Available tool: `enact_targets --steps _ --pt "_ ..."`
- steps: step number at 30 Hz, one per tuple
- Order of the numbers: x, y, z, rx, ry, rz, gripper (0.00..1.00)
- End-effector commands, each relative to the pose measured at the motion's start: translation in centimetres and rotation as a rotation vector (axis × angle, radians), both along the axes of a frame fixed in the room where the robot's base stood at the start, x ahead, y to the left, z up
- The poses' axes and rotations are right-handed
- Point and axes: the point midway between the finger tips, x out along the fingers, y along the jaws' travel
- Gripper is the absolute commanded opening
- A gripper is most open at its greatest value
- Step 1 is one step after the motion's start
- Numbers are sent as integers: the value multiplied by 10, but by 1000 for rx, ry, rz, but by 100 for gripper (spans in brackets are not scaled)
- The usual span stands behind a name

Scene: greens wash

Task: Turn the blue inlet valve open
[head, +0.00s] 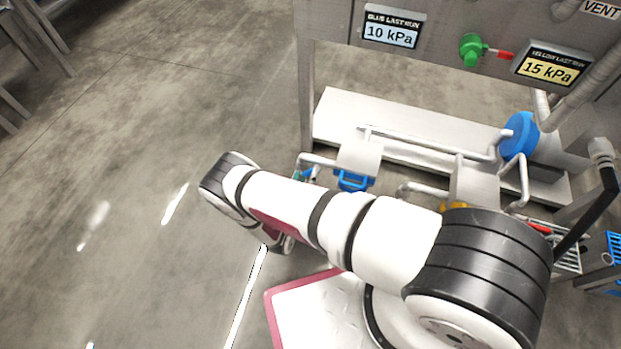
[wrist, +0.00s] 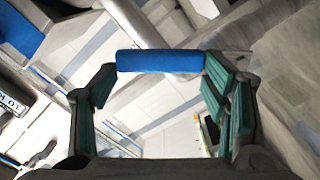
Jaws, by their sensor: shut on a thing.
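The blue valve handle (wrist: 160,61) shows in the wrist view as a short, rounded bar. It spans the gap between the two teal-padded fingers of my gripper (wrist: 161,78), its ends against the fingertips. The gripper is shut on this bar. In the head view my arm hides most of the gripper; a bit of teal finger (head: 297,174) shows just above the arm, beside a small blue piece (head: 308,173) at the end of a white pipe. How far the handle is turned cannot be told.
A blue bracket-like part (head: 353,181) sits close to the right of the gripper, under a pale box. White pipes (head: 430,145) run to a round blue part (head: 520,136). A panel above carries a blue 10 kPa sign (head: 390,32) and a green valve (head: 471,49).

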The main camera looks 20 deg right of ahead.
Motion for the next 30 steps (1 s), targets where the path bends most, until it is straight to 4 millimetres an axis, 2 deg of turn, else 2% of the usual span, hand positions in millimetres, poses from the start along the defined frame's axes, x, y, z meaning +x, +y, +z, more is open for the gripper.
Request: enact_targets --steps 9,18,30 --pt "16 17 11 -238 168 2 18" --pt "27 31 13 -425 304 1 18" --pt "34 40 12 -548 392 2 18"
